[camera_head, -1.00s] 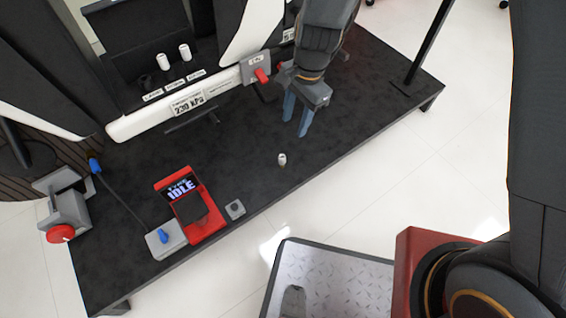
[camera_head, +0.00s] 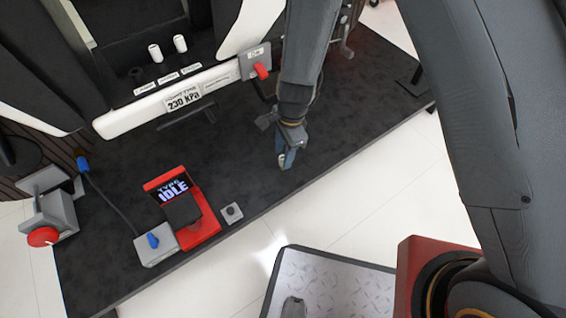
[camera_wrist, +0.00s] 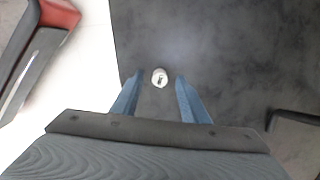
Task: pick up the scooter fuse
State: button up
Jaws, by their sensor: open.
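A small white cylinder (camera_wrist: 160,77), which looks like the loose fuse, is on the dark bench top, its end facing the wrist camera. In the wrist view my gripper (camera_wrist: 159,84) is open, with one blue finger on each side of the cylinder and a gap on both sides. In the head view my gripper (camera_head: 286,157) points down over the cylinder's spot and hides most of it. Two similar white cylinders (camera_head: 154,52) (camera_head: 180,43) stand upright in the holder at the back, beside an empty-looking dark socket (camera_head: 137,74). Their labels are too small to read.
A red tester (camera_head: 183,207) reading "IDLE" and a small grey block (camera_head: 231,213) stand left of my gripper. The bench top (camera_head: 340,140) right of my gripper is clear.

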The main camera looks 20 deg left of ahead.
notch_tip(320, 180, down, 3)
jog(key=shift+s+a+r+b, duration=0.1)
jog(key=shift+a+r+b, duration=0.05)
jog(key=shift+b, duration=0.4)
grip_shut()
jog(key=shift+r, duration=0.1)
